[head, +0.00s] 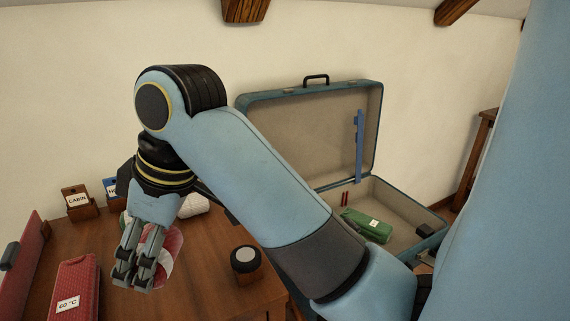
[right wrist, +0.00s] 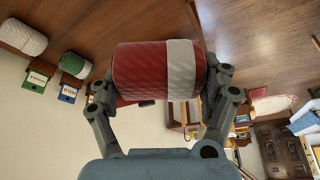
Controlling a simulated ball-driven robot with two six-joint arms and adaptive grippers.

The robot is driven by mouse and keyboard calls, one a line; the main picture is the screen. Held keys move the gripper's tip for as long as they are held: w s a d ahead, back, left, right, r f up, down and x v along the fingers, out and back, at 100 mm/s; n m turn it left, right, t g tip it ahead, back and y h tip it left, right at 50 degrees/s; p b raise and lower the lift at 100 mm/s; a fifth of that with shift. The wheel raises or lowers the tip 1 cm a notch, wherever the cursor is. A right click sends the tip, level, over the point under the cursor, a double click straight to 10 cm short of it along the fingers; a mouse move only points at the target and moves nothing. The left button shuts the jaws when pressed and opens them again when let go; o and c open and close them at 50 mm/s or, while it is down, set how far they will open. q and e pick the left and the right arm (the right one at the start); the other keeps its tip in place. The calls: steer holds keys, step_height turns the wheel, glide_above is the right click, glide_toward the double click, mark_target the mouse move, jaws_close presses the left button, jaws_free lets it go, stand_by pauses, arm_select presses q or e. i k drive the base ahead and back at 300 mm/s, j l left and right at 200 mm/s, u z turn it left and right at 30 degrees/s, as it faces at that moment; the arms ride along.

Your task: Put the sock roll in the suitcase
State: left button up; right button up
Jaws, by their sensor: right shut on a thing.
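My right gripper (head: 138,270) is shut on a red-and-white sock roll (head: 172,252), over the left part of the wooden table. In the right wrist view the sock roll (right wrist: 150,72) lies crosswise between both fingers, red with a pale band. I cannot tell how far it is above the table. The blue suitcase (head: 316,88) stands open right of centre, lid up against the wall, partly hidden by my right arm. A green labelled bundle (head: 366,226) lies inside it. My left gripper is not in view.
A red ribbed box marked 60 °C (head: 77,285) stands at the left. A black-topped round object (head: 246,262) sits on the table. A white roll (head: 196,204) and a CABIN label stand (head: 77,200) are behind. The suitcase's right side has free floor.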

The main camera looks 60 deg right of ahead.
mark_target(380, 216)
steer(key=k+l+z, duration=0.15)
steer(key=l, duration=0.35)
steer(key=k+l+z, duration=0.1)
steer(key=l, duration=0.45)
steer(key=k+l+z, duration=0.15)
steer(key=l, duration=0.4)
steer(key=l+z, duration=0.15)
steer(key=l, duration=0.4)
steer(key=i+l, duration=0.1)
steer(key=l, duration=0.45)
steer(key=i+z, duration=0.05)
